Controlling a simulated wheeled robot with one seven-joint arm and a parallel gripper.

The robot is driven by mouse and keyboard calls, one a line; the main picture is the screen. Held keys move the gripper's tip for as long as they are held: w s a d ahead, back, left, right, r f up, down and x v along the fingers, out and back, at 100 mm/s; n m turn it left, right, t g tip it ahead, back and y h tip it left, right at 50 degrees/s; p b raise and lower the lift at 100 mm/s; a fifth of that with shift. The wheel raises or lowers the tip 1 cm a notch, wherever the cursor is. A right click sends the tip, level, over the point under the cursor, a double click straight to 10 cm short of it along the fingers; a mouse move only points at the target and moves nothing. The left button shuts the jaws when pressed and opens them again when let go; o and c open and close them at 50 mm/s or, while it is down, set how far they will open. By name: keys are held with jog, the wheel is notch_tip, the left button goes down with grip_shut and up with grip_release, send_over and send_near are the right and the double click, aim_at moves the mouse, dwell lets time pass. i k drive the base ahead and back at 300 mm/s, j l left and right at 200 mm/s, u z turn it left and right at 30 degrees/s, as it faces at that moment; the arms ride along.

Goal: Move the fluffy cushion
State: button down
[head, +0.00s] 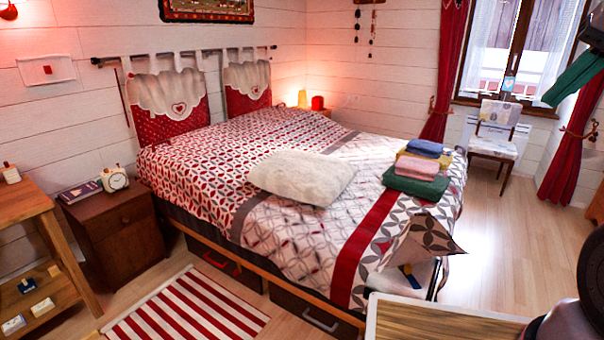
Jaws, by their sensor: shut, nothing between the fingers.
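The fluffy cushion (302,178) is cream-white and lies flat on the middle of the bed, on the patterned cover. It shows whole, and nothing touches it from above. The bed (190,165) has a cover with red, grey and white shapes and a broad red stripe. My gripper cannot be made out in the head view; only parts of my own body show at the lower right edge.
Folded towels (415,187) are stacked on the bed's right side. A wooden-topped surface (440,322) is close in front. A nightstand (112,228) and striped rug (190,310) are left. Floor (505,240) is clear at right.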

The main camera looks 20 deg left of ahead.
aim_at(305, 176)
jog(key=i+j, duration=0.2)
jog(key=j, duration=0.4)
jog(key=i+j, duration=0.25)
jog(key=j, duration=0.3)
jog(key=i+j+z, duration=0.1)
jog(key=j, duration=0.5)
jog(key=i+j, duration=0.3)
jog(key=j, duration=0.3)
jog(key=i+j, duration=0.2)
jog(key=j, duration=0.4)
jog(key=i+j, duration=0.2)
jog(key=j, duration=0.4)
jog(key=i+j+z, duration=0.1)
jog(key=j, duration=0.5)
jog(key=i+j, duration=0.3)
jog(key=j, duration=0.3)
